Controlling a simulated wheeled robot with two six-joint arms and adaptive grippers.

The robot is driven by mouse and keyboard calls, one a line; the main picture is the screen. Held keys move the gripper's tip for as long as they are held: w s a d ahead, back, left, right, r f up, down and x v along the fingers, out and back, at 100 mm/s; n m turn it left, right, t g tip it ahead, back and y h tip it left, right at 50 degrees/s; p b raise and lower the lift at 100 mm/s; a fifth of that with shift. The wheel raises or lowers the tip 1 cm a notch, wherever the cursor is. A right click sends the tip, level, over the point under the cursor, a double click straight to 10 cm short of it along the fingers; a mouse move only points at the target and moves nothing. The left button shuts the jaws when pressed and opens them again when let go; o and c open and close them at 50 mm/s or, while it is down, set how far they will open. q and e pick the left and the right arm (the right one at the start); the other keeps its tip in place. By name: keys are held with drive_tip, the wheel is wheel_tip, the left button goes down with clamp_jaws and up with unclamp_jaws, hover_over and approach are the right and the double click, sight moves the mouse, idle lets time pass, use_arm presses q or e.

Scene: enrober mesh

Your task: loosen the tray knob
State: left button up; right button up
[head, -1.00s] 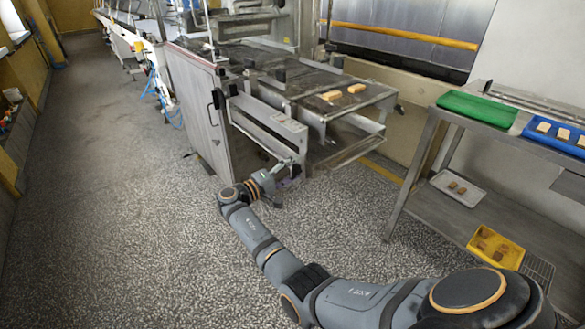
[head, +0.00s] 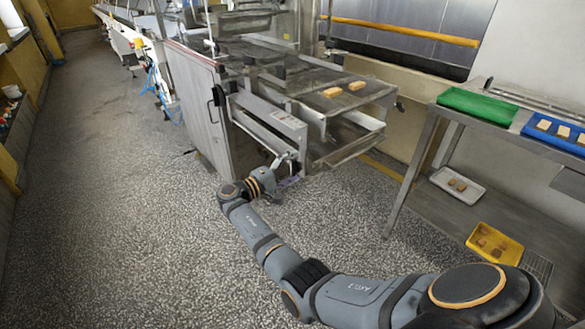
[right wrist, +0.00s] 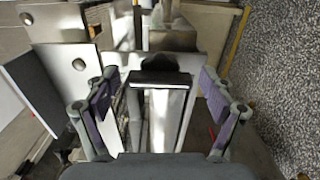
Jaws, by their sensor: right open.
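A black knob (right wrist: 160,79) shows in the right wrist view, on the end of a pale metal bar or plate, between the two fingers of my right gripper (right wrist: 158,97). The fingers have purple pads, are spread wide, and stand apart from the knob on either side. In the head view my right gripper (head: 287,172) is low at the near end of the machine (head: 202,105), below its side rail. The knob cannot be made out there. My left gripper is not in view.
The machine's mesh belt (head: 310,100) carries two light brown pieces (head: 344,89). At the right, a metal table (head: 425,150) holds a green tray (head: 478,106) and a blue tray (head: 553,131). A white tray (head: 440,178) and yellow tray (head: 480,230) lie lower. Open speckled floor spreads left.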

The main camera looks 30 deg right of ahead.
drive_tip(key=shift+a, duration=0.1)
drive_tip(key=a, duration=0.7)
drive_tip(key=shift+s+a, duration=0.15)
drive_tip(key=shift+s, duration=0.15)
drive_tip(key=shift+f, duration=0.1)
